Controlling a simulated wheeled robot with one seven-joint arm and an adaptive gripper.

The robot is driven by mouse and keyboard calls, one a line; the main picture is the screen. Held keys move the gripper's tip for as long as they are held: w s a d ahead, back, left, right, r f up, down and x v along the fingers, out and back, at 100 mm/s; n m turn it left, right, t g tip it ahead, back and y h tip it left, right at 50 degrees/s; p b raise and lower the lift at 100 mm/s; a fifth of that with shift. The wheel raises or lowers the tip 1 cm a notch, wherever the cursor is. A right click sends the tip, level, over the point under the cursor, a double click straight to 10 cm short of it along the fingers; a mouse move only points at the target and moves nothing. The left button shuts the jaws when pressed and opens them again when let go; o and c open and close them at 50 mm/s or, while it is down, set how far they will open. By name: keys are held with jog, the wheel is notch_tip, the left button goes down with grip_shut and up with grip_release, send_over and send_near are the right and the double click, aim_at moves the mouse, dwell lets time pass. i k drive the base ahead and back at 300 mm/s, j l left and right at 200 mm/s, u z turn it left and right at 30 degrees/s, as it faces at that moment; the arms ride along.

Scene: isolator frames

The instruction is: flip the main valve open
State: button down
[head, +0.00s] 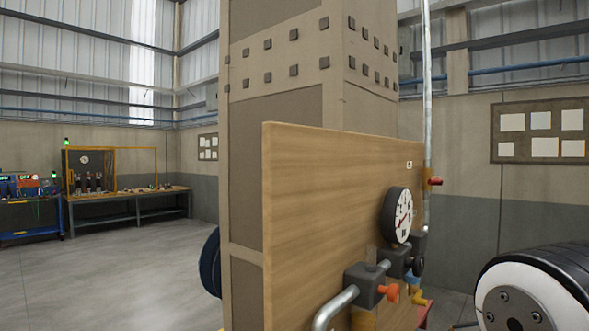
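A wooden panel (335,215) stands in front of a column and carries pipework seen at a steep angle. A dark valve block (362,286) with an orange-red handle (389,291) sits low on the panel, with a grey bent pipe (336,306) running into it. A round white-faced gauge (402,215) is mounted above and to the right. Further along are another dark fitting and a small blue part (415,270). A red handle (435,181) sits on the vertical pipe at the panel's far edge. I cannot tell which is the main valve. My gripper is not in view.
A tall beige column (285,60) rises behind the panel. A workbench (130,196) and a blue cart (30,215) stand far left. The grey floor (110,270) on the left is clear. A notice board (541,132) hangs on the right wall.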

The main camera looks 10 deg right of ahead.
aim_at(434, 180)
jog(key=i+l+u, duration=0.15)
jog(key=l, duration=0.25)
jog(key=i+l+u, duration=0.15)
jog(key=l, duration=0.25)
jog(key=l+u, duration=0.15)
jog(key=l, duration=0.25)
jog(key=i+l+u, duration=0.1)
jog(key=l, duration=0.35)
jog(key=i+l, duration=0.1)
jog(key=l, duration=0.35)
